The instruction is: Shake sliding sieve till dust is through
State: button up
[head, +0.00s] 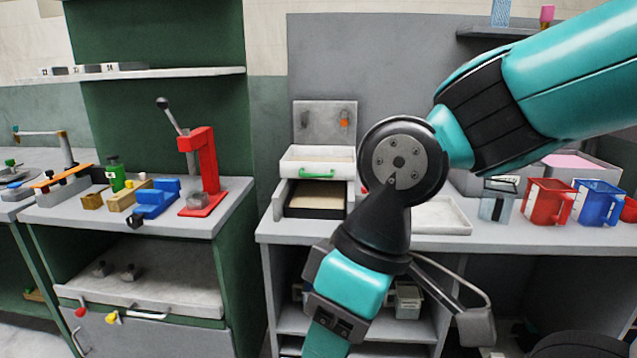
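The sliding sieve (318,161) looks like a shallow white tray with a green handle on its front. It sits on a grey box frame (279,200) on the right-hand bench. Under the sieve the frame is open at the front, and a beige surface (317,201) shows inside. I cannot make out any dust in the sieve. My arm passes just right of the sieve and hides what is directly behind it. The arm runs down past the bench front and out at the bottom edge.
A grey panel (324,122) stands behind the sieve. A pale tray (445,216), a clear jug (493,206), a red jug (547,203) and a blue jug (598,204) stand to the right. The left bench holds a red lever press (205,165) and blue blocks (155,199).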

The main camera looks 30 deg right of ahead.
aim_at(319, 164)
jog(key=u, duration=1.6)
jog(key=i, duration=1.15)
jog(key=z, duration=2.2)
